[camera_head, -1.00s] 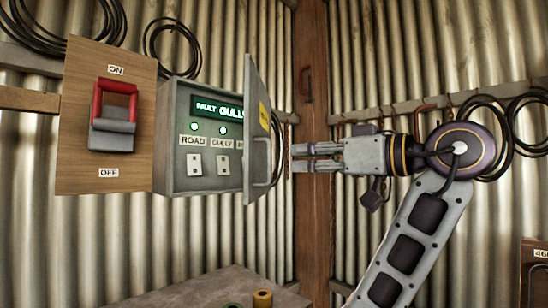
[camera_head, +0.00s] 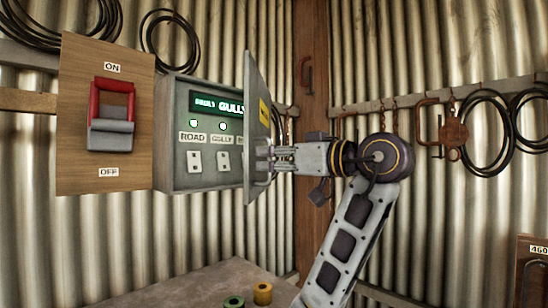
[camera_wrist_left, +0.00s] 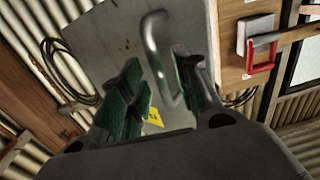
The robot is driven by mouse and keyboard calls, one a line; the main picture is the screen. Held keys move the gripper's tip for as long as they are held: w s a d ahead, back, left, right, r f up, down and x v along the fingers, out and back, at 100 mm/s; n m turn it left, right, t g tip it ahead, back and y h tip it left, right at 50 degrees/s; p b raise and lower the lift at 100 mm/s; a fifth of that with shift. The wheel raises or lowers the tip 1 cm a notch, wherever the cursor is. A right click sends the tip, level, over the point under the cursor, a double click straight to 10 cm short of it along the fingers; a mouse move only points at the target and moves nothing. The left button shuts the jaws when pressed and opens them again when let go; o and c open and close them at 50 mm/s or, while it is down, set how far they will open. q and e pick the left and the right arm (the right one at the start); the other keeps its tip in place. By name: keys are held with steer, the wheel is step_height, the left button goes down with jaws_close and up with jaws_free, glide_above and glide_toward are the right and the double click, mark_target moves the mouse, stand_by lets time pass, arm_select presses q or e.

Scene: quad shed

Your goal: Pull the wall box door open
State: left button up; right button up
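The grey wall box (camera_head: 208,185) hangs on the corrugated wall, with a lit green display and white switches inside. Its door (camera_head: 252,75) stands ajar at the box's right side, seen nearly edge-on, with a yellow label on its outer face. My left gripper (camera_head: 268,160) is at the door's outer face. In the left wrist view the open fingers (camera_wrist_left: 160,95) stand on either side of the door's metal bar handle (camera_wrist_left: 152,42), which looks closer to the right finger. I cannot tell if they touch. My right gripper is not in view.
A wooden board with a red-handled ON/OFF switch (camera_head: 112,115) is mounted left of the box. A wooden post (camera_head: 311,80) stands behind my gripper. Cable coils and clamps hang on the right wall. A bench (camera_head: 190,285) with yellow and green rolls is below.

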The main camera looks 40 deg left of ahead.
arm_select(q)
jaws_close()
stand_by(0.7)
